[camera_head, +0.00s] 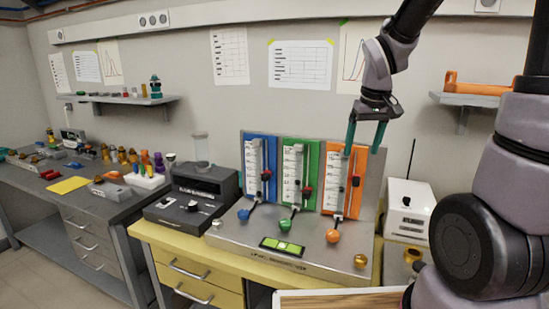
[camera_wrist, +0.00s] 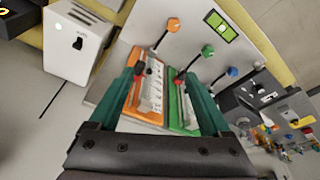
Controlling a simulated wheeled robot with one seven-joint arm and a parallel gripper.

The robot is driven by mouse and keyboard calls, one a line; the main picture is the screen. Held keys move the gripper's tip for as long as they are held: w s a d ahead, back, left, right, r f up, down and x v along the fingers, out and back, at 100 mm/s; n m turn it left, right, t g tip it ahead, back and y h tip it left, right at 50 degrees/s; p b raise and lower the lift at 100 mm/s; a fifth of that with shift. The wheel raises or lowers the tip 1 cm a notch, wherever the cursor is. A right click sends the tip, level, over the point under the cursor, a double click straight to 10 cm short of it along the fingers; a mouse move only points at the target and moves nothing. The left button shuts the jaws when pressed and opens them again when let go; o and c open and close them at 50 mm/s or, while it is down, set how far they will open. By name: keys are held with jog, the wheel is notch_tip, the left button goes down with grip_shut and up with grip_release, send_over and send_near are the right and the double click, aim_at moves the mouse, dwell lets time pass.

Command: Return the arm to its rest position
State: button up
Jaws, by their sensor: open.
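My gripper (camera_head: 364,143) hangs from my arm above the top of the orange panel, with its two green fingers pointing down. The fingers are apart with nothing held between them. In the wrist view my gripper (camera_wrist: 171,88) is seen with a finger on each side, and the orange panel (camera_wrist: 146,112) and green panel (camera_wrist: 186,110) show between and beyond the fingers. My arm bends down from the top of the head view, and my larger arm links fill its right side.
A level-diagnostics stand holds blue (camera_head: 247,187), green (camera_head: 287,195) and orange (camera_head: 330,201) panels with levers. A white box (camera_head: 408,208) with an antenna stands right of it. A black machine (camera_head: 168,212) stands left. A wall shelf with an orange tool (camera_head: 478,85) is at upper right.

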jog(key=s+d+r+m+t+y, duration=0.1)
jog(key=s+r+m+t, duration=0.3)
jog(key=s+r, duration=0.9)
jog(key=shift+s+d+r+m+y, duration=0.2)
jog(key=shift+r+m+y, duration=0.15)
jog(key=shift+m, duration=0.45)
